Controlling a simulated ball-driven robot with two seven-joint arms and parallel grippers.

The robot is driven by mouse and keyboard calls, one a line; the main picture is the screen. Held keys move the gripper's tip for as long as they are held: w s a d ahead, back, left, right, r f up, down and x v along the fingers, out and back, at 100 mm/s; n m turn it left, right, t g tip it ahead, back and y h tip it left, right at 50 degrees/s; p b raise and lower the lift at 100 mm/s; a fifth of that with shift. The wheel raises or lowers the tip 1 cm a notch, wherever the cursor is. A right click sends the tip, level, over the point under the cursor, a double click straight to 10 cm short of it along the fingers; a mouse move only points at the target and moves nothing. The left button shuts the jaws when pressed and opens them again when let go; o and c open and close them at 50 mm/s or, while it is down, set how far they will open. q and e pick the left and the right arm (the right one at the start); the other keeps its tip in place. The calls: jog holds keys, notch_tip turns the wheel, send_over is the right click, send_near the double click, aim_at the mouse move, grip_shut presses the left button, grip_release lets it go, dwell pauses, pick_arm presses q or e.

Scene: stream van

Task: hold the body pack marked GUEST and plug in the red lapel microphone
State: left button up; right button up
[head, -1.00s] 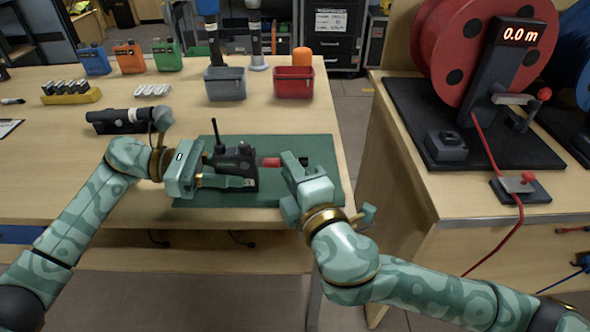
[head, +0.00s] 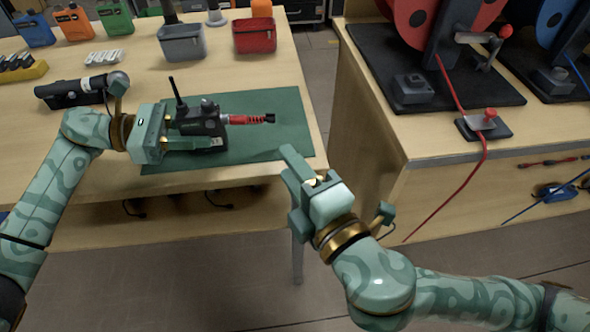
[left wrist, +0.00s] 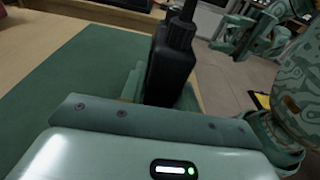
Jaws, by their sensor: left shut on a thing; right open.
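A black body pack (head: 202,122) with a stubby antenna stands on the green mat. My left gripper (head: 190,136) is shut on it from the left. In the left wrist view the pack (left wrist: 168,72) is between the fingers, antenna up. No GUEST marking can be read. A red ridged microphone plug (head: 250,119) with a black end sticks straight out from the pack's right side and appears joined to it; how deep it sits cannot be seen. My right gripper (head: 298,178) is open and empty, off the mat's right front corner, apart from the plug.
A grey bin (head: 181,43) and a red bin (head: 254,36) stand behind. A black cylindrical device (head: 72,92) lies left. A side bench (head: 400,135) with cable reels is at right, across a gap.

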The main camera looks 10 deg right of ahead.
pick_arm(q)
jog(key=o, duration=1.2)
pick_arm(e)
jog(key=shift+s+d, duration=0.1)
jog(key=shift+s, duration=0.2)
